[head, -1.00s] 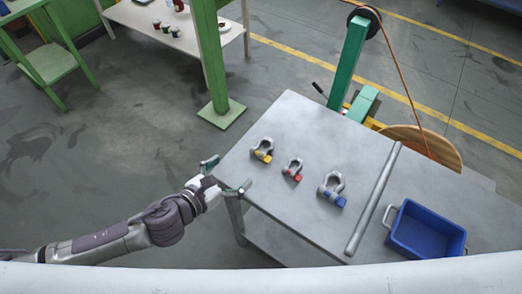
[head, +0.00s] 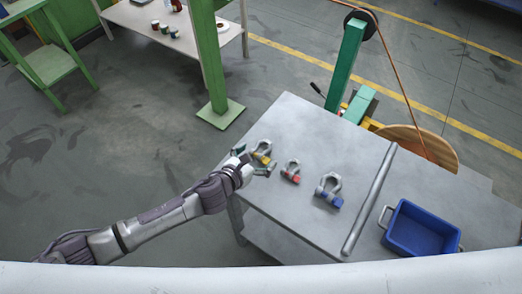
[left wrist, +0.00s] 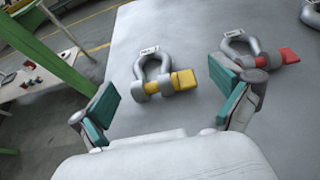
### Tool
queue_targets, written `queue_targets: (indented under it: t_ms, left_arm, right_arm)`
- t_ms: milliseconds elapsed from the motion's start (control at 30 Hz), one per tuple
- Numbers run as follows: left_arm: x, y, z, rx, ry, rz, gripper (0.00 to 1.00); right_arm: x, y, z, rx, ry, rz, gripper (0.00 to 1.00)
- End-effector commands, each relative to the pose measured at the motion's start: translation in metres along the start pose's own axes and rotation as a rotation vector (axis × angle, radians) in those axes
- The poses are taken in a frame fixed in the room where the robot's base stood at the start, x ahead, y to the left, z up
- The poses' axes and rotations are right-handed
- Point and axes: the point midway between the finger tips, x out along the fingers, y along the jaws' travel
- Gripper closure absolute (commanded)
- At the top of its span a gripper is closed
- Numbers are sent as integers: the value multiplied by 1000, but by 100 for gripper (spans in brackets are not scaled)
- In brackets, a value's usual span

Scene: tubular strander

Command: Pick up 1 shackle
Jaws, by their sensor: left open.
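Three grey shackles lie in a row on the grey table. The one with the yellow pin (head: 263,152) is at the left, the one with the red pin (head: 291,171) in the middle, and the one with the blue pin (head: 329,190) at the right. My left gripper (head: 252,160) is open at the yellow-pinned shackle. In the left wrist view the yellow-pinned shackle (left wrist: 157,78) lies ahead of and between the open teal fingers. The red-pinned shackle (left wrist: 250,50) is just beyond the right finger there. My right gripper is not in view.
A grey bar (head: 372,200) lies across the table, right of the shackles. A blue bin (head: 395,240) stands beyond it. A green post (head: 209,60) rises from the floor behind the table's left end. The tabletop in front of the shackles is clear.

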Motion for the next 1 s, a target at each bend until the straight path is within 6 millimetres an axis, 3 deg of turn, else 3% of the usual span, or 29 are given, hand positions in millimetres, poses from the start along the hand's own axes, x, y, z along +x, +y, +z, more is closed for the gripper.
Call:
queue_targets:
  t_ms: [100, 333, 800, 1000]
  left_arm:
    - [10, 0, 0, -1, 0, -1, 0]
    - [11, 0, -1, 0, 1, 0, 0]
    - [11, 0, -1, 0, 1, 0, 77]
    - [11, 0, 0, 0, -2, -1, 78]
  right_arm:
    - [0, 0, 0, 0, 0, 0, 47]
    - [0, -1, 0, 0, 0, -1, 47]
    - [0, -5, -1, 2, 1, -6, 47]
    - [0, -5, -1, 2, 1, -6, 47]
